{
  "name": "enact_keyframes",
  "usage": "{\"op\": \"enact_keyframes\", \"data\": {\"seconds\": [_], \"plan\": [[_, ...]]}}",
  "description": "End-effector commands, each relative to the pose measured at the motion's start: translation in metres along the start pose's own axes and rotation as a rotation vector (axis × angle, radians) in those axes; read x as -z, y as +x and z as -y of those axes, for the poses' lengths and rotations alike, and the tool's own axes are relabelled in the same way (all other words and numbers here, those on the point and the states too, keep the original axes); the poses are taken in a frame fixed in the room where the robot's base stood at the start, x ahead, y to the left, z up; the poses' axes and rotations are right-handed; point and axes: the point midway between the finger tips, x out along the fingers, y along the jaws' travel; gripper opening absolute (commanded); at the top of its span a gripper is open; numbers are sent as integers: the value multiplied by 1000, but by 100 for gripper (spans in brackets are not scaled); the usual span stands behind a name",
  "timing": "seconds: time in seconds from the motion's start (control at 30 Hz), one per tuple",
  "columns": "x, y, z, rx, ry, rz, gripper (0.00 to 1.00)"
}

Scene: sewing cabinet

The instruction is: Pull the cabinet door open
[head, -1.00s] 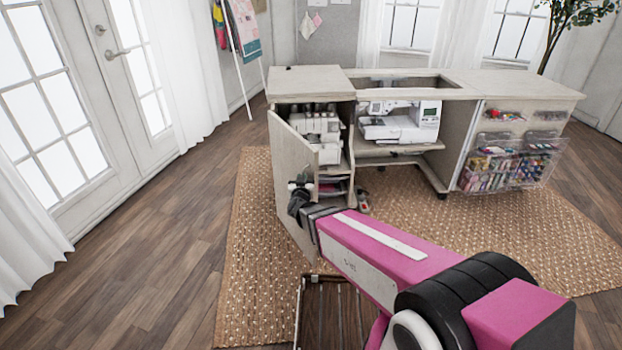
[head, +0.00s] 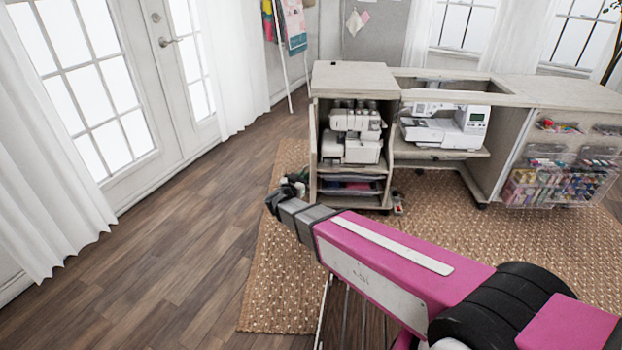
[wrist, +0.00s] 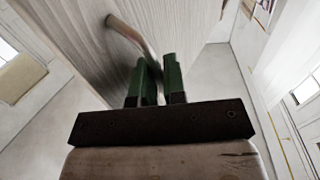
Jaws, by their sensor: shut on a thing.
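The pale wood cabinet (head: 350,75) stands in the head view with its left compartment open and its shelves showing. The cabinet door (wrist: 95,40) fills the upper left of the wrist view as a grained panel. In the head view it is nearly edge-on at the compartment's left side and hard to make out. A curved copper-coloured handle (wrist: 122,27) runs from the door down between my gripper's green fingers (wrist: 157,85). The fingers are shut on it. In the head view my gripper (head: 293,186) is at the left front of the open compartment; the handle is hidden there.
A white serger (head: 352,140) stands in the left compartment. A sewing machine (head: 445,125) sits on the middle shelf, and clear bins of supplies (head: 560,180) hang on the right. Wood floor (head: 190,220) left of the woven rug (head: 275,270) is clear.

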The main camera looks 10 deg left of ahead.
Motion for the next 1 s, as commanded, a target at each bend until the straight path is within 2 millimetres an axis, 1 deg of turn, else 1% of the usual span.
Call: {"op": "enact_keyframes", "data": {"seconds": [0.03, 0.13, 0.6, 0.63, 0.67, 0.7, 1.0], "plan": [[1, 0, 5, -5, 4, -4, 0], [1, -2, 7, -16, 4, -4, 0], [2, -2, 8, -22, 4, -5, 0], [2, -2, 8, -22, 4, -5, 21], [2, -2, 8, -22, 3, -5, 31], [2, -2, 8, -22, 3, -5, 33], [1, -4, 8, -23, 2, -2, 33]]}}
